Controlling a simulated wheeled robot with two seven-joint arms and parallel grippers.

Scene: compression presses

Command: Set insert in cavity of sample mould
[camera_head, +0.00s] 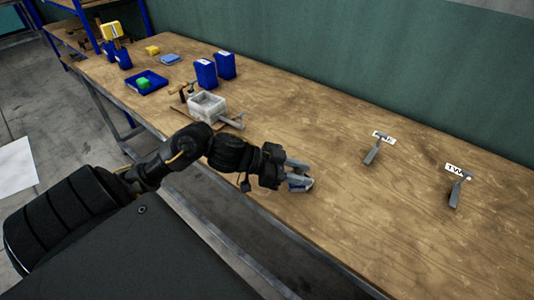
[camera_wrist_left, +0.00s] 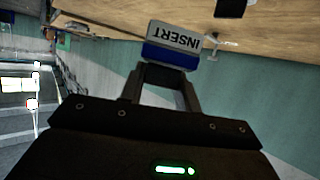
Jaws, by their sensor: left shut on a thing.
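My left gripper (camera_head: 298,177) is shut on the insert (camera_head: 299,187), over the front part of the wooden bench. In the left wrist view the insert (camera_wrist_left: 172,45) is a small blue and grey block marked "INSERT", held between the fingertips (camera_wrist_left: 165,76). The lettering appears upside down there. I cannot tell in the head view whether the block touches the bench. I cannot make out a sample mould with a cavity in either view. My right gripper is not in view.
Grey upright devices stand at the right, one by a "TW..." label (camera_head: 457,170), another (camera_head: 372,152) by a second label. A white box (camera_head: 207,105), blue bins (camera_head: 206,73) and a blue tray (camera_head: 146,82) stand left. Bare bench (camera_head: 350,210) lies right of my gripper.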

